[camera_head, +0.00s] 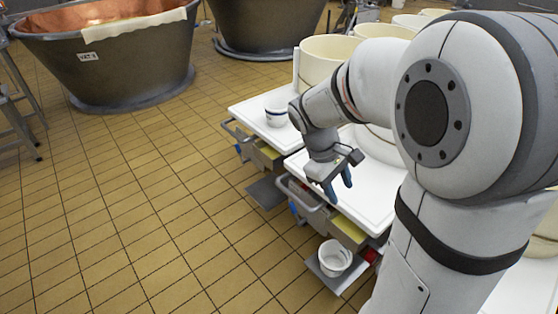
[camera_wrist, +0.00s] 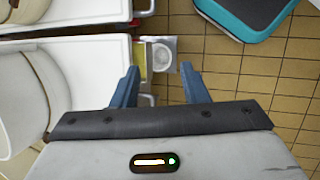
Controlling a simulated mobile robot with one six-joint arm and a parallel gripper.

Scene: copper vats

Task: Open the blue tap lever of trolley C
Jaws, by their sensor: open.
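My gripper (camera_head: 340,190) is open and empty, its blue fingers pointing down by the front edge of the nearer white-topped trolley (camera_head: 362,193). A small blue part (camera_head: 293,207) shows at the left side of the nearer trolley, and another blue part (camera_head: 238,149) shows on the farther trolley. I cannot tell for sure that either is a tap lever. No trolley letter is readable. No blue lever is clear in the wrist view.
A white bucket (camera_head: 335,257) stands on the nearer trolley's low shelf, below a grey handle bar (camera_head: 303,202) and beside a red part (camera_head: 371,255). A teal object (camera_wrist: 245,10) lies at upper right. The tiled floor is clear at left.

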